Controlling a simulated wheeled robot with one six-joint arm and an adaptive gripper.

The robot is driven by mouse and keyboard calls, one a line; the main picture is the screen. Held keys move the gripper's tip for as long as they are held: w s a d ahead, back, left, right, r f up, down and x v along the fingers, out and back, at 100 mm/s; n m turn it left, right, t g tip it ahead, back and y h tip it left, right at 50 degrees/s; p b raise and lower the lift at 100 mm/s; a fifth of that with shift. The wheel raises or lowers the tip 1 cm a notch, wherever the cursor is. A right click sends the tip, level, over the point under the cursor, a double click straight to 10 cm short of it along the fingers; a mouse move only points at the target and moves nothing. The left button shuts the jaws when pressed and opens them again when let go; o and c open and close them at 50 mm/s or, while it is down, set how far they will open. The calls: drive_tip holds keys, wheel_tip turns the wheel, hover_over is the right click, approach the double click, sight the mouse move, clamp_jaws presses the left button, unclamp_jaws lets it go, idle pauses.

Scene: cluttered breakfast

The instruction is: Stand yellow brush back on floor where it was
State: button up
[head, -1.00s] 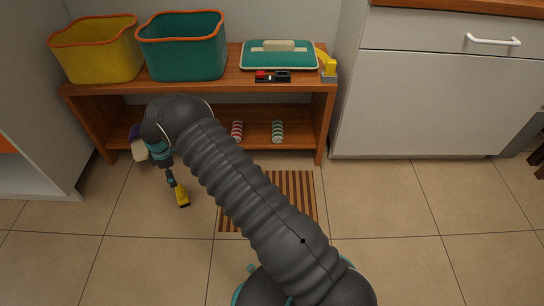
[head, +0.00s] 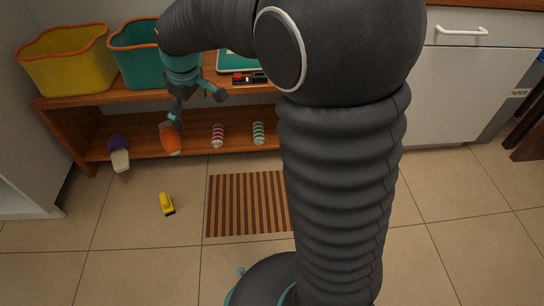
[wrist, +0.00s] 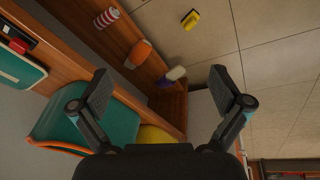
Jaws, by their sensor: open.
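The yellow brush (head: 167,204) is on the tile floor in front of the low wooden shelf, left of the striped mat. It has a yellow body and a dark strip along its lower edge. It also shows at the top of the wrist view (wrist: 191,20). My gripper (head: 197,106) is open and empty, up at the shelf's front, well apart from the brush. In the wrist view its two fingers are spread wide with nothing between them.
A yellow bin (head: 68,65) and a teal bin (head: 137,62) stand on the shelf's top. An orange slipper (head: 170,138), a purple-and-white slipper (head: 119,154) and two striped rolls are low down. The striped mat (head: 245,203) lies right of the brush.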

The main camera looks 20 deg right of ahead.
drive_tip(key=s+d+r+m+t, duration=0.1)
drive_tip(key=s+d+m, duration=0.3)
drive_tip(key=s, duration=0.9)
drive_tip(key=s+d+r+m+t, duration=0.1)
drive_tip(key=s+d+r+m, duration=0.2)
drive_tip(key=s, duration=1)
drive_tip(key=d+m, duration=0.1)
drive_tip(key=d, duration=0.2)
drive_tip(key=shift+s+d+r+m+t+h, duration=0.2)
drive_tip(key=shift+s+m+t+h, duration=0.1)
drive_tip(key=shift+s, duration=0.05)
wheel_tip(320, 180, up, 8)
drive_tip(key=p, duration=0.7)
drive_tip(key=shift+f, duration=0.2)
